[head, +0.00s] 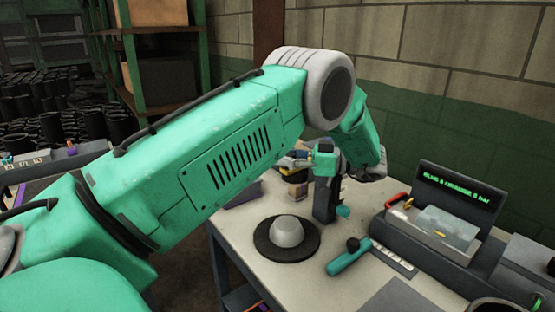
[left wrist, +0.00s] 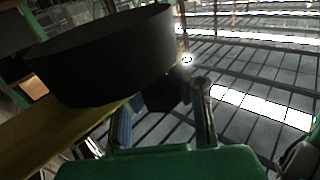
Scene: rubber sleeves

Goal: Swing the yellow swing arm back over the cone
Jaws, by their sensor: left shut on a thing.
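The cone (head: 288,231) is a pale grey dome standing on a round black base on the bench. The yellow swing arm mostly hides behind my left arm in the head view; only a small yellow part (head: 298,176) shows behind the cone. In the left wrist view it is a long yellow bar (left wrist: 52,137) with a large black cylinder (left wrist: 105,55) above it. My left gripper (head: 296,160) is shut on the swing arm's end; a dark piece (left wrist: 166,94) sits between its fingers (left wrist: 165,112). The exact contact is hard to see. My right gripper is out of view.
A dark post (head: 324,202) stands behind the cone. A grey console (head: 425,240) with a lit display and a clear bin stands at the right. Shelves (head: 155,60) are at the back left.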

